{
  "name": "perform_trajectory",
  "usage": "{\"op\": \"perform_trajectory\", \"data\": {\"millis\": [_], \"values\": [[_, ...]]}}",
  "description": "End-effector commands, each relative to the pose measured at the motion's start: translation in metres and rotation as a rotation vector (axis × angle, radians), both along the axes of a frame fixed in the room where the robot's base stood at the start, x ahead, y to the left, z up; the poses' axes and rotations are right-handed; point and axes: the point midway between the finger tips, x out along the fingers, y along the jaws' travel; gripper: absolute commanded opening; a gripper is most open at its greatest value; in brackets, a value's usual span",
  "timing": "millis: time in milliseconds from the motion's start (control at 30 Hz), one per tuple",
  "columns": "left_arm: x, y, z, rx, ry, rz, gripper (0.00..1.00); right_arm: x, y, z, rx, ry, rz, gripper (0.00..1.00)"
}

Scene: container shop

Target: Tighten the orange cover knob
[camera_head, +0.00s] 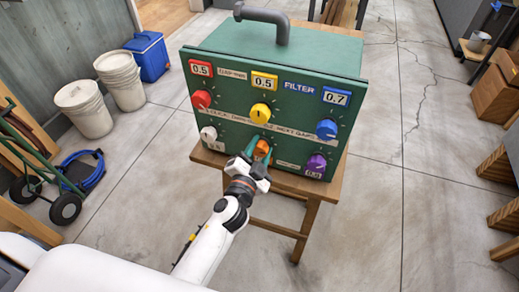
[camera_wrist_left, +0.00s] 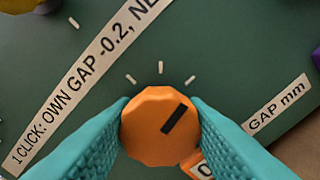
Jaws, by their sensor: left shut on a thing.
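The orange knob (camera_head: 261,149) is in the lower middle of the green box's front panel (camera_head: 232,99). In the left wrist view the orange knob (camera_wrist_left: 160,126) fills the lower centre, with a dark pointer mark slanting up to the right. My left gripper (camera_head: 258,152) reaches it from below. Its teal fingers (camera_wrist_left: 160,125) are shut on the knob, one on each side. Pale tick marks (camera_wrist_left: 160,67) sit above the knob. The orange number label below it is mostly hidden by the knob and a finger. My right gripper is not in view.
Red (camera_head: 201,99), yellow (camera_head: 260,113), blue (camera_head: 326,129), white (camera_head: 208,134) and purple (camera_head: 316,163) knobs surround it. The box stands on a wooden stool (camera_head: 313,204). White buckets (camera_head: 83,108), a blue cooler (camera_head: 149,57) and a hand truck (camera_head: 66,208) stand left.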

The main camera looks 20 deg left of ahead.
Motion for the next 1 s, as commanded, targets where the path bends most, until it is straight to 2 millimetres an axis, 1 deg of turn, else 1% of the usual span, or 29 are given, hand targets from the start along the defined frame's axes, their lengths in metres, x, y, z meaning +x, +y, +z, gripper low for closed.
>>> {"op": "perform_trajectory", "data": {"millis": [200,400,933,967,1000], "values": [[0.0000,0.0001,-0.0004,0.126,-0.004,0.001,0.16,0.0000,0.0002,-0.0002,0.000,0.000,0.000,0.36],[0.0000,-0.0001,-0.0005,0.190,-0.006,0.001,0.16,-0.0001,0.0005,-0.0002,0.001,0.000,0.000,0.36],[-0.0001,-0.0001,-0.0006,0.215,-0.007,0.001,0.16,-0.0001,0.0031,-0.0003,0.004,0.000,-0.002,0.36],[-0.0001,-0.0001,-0.0006,0.215,-0.007,0.001,0.42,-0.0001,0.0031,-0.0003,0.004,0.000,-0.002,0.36],[-0.0001,-0.0001,-0.0006,0.215,-0.007,0.001,0.49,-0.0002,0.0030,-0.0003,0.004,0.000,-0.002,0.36]]}}
